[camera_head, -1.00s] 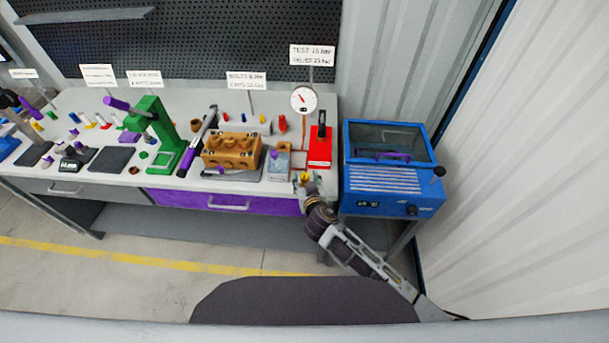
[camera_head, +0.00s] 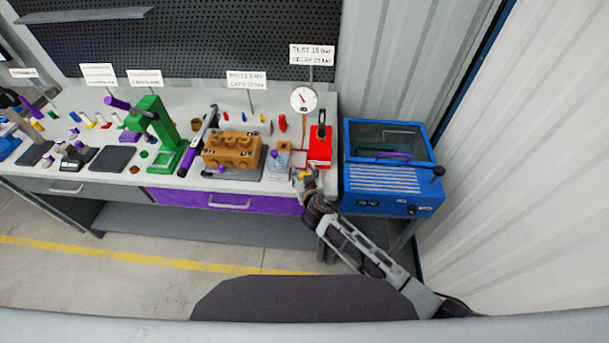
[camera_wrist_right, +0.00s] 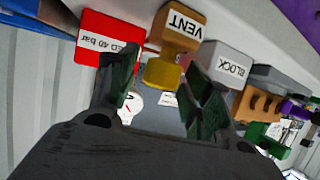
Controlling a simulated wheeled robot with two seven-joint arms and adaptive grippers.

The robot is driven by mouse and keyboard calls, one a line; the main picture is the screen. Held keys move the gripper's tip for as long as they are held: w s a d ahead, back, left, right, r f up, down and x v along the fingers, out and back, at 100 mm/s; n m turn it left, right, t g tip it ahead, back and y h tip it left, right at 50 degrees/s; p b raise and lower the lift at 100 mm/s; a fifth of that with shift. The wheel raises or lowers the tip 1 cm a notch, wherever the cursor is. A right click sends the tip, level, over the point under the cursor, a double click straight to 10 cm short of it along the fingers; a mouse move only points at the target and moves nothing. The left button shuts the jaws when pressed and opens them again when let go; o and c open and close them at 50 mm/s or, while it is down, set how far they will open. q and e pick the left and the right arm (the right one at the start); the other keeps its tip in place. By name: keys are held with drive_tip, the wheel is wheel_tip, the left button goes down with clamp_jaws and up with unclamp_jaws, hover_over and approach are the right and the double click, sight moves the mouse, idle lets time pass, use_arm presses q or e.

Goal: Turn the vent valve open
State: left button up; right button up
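The vent valve shows in the right wrist view as a yellow knob (camera_wrist_right: 162,73) with a tan block behind it that carries a white VENT label (camera_wrist_right: 186,24). In the head view a small yellow spot at the bench's front edge is partly hidden by my right gripper (camera_head: 303,178). In the right wrist view my right gripper (camera_wrist_right: 160,66) is open, its two dark fingers spread with the yellow knob seen between their tips. Contact cannot be told. My left gripper is not in view.
A red box (camera_head: 319,150) labelled 40 bar and a block labelled BLOCK (camera_wrist_right: 226,64) flank the valve. A pressure gauge (camera_head: 303,99) stands behind. A blue machine (camera_head: 391,180) stands right of the bench. A tan pump block (camera_head: 232,150) lies to the left.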

drive_tip(key=c, duration=0.9)
